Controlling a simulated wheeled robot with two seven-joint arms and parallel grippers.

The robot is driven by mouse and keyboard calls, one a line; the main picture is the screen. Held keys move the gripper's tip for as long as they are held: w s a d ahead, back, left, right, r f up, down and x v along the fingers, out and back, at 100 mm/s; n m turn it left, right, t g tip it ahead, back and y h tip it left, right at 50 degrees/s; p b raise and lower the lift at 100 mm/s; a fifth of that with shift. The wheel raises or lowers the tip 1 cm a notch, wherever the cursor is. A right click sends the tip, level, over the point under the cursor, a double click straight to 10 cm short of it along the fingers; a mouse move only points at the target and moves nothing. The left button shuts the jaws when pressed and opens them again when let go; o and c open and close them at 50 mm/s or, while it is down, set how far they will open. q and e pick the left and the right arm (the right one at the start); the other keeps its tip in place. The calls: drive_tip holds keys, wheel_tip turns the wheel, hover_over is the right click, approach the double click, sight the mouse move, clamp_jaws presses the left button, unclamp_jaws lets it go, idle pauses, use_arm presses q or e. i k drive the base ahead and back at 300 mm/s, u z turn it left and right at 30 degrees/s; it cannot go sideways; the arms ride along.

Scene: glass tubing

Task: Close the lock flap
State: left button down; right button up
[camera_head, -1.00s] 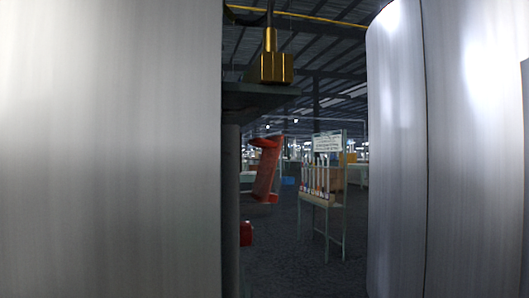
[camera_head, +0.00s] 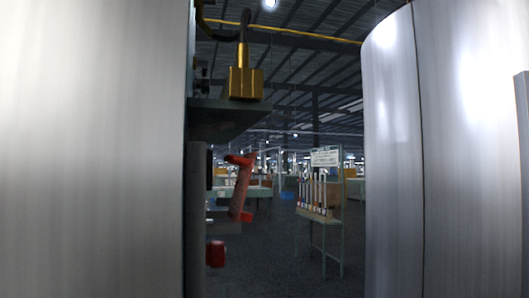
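A red flap-like part (camera_head: 241,188), perhaps the lock flap, stands tilted beside a dark upright post in the middle of the head view. I cannot tell whether it is open or shut. A small red block (camera_head: 216,253) sits lower on the same post. A brass-coloured block on a stem (camera_head: 245,83) rests above a dark shelf (camera_head: 228,118). Neither of my grippers is seen. Large brushed-metal surfaces fill the left and right sides and hide much of the scene.
A green-framed stand (camera_head: 322,220) with a sign and several upright tubes stands on the dark floor (camera_head: 270,268) farther back. Tables and lamps are beyond it. A narrow gap of open floor shows between the metal surfaces (camera_head: 90,150) and (camera_head: 455,160).

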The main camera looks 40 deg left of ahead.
sight(236, 213)
drive_tip(key=i, duration=2.75)
drive_tip(key=u, duration=4.15)
